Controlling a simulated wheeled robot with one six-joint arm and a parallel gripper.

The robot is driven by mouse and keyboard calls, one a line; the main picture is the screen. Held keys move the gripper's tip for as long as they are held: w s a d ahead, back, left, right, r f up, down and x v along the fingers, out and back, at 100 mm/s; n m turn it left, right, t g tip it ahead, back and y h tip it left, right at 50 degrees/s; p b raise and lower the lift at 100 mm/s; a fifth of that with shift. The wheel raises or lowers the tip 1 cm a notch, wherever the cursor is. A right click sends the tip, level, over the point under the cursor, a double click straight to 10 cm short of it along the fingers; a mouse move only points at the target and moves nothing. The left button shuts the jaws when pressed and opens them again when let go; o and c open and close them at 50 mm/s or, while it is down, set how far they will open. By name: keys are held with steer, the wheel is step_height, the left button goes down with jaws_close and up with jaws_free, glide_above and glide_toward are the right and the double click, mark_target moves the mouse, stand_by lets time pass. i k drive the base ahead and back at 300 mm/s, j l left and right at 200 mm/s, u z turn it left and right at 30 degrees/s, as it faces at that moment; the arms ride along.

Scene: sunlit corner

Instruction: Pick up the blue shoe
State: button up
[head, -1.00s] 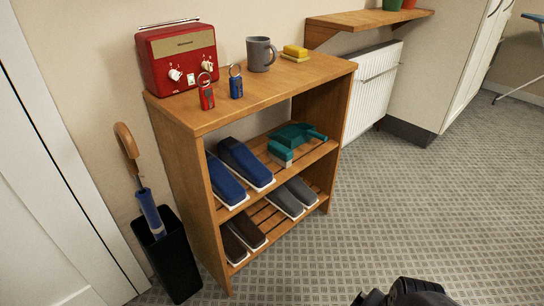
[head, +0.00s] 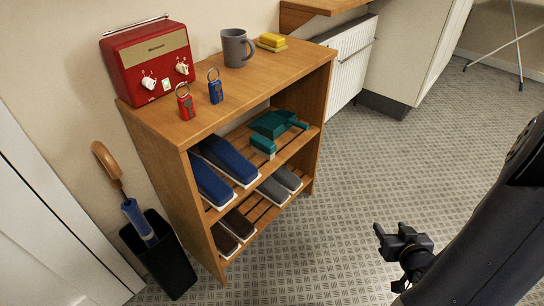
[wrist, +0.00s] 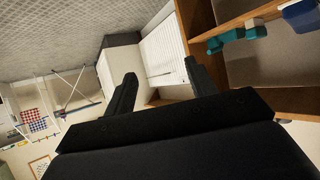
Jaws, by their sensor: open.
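Two blue shoes with white soles, a left one (head: 208,184) and a right one (head: 230,159), lie side by side on the upper slatted shelf of the wooden rack (head: 228,104). Part of a blue thing (wrist: 302,15), likely a shoe, shows at the top right corner of the wrist view. My gripper (head: 379,240) is open and empty, over the floor to the right of the rack and well apart from the shoes. Its two fingers also show spread in the wrist view (wrist: 160,84).
A teal dustpan (head: 272,124) and brush (head: 263,145) lie right of the shoes. Grey shoes (head: 272,191) and brown shoes (head: 238,224) are below. A red radio (head: 148,62), key fobs, a grey mug (head: 236,48) and a yellow sponge (head: 271,40) stand on top. Floor in front is clear.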

mark_target(212, 188)
steer(key=i+j+u, duration=0.45)
steer(key=i+u, duration=0.3)
steer(key=u, duration=0.9)
